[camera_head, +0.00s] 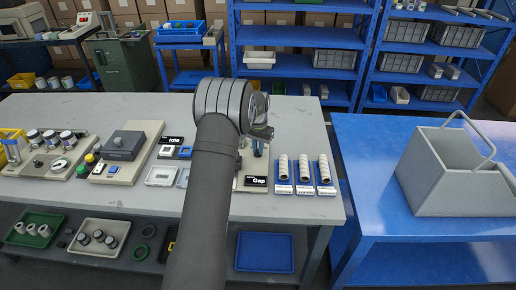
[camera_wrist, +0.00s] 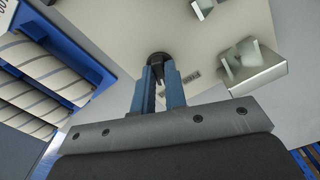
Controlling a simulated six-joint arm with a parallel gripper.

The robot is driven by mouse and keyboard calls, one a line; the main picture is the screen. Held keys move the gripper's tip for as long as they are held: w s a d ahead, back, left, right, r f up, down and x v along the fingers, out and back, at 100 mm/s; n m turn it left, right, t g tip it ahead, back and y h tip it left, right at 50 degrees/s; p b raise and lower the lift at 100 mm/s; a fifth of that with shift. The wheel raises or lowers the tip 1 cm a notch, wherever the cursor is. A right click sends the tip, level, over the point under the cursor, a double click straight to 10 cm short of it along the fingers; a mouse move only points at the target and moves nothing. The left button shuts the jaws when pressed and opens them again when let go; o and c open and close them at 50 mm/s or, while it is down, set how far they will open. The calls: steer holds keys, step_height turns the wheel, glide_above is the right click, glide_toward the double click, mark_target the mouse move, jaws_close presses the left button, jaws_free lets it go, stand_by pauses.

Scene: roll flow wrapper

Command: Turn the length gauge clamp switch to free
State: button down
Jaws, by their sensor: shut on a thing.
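In the wrist view the black knob of the clamp switch (camera_wrist: 159,56) stands on a pale grey plate. My gripper (camera_wrist: 159,68) has its two blue fingers closed around this knob. The fingers partly cover it, so its pointing direction cannot be told. A small grey label (camera_wrist: 192,76) lies just right of the fingers, too small to read. In the head view my arm hides most of the gauge. My gripper shows there only in part (camera_head: 258,146), low over the table behind a black "Gap" sign (camera_head: 257,181).
Metal angle blocks (camera_wrist: 252,66) stand right of the fingers in the wrist view. Ribbed white rolls (camera_wrist: 45,75) in blue holders lie close on the left; the head view shows such rolls (camera_head: 304,170) right of my arm. A grey bin (camera_head: 455,185) stands on the blue table.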

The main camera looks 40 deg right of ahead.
steer(key=n, duration=1)
steer(key=shift+d+r, duration=0.1)
steer(key=shift+n, duration=0.4)
steer(key=c, duration=1.5)
jaws_free()
steer(key=shift+o, duration=0.2)
step_height(320, 180, up, 17)
steer(key=shift+r, duration=0.2)
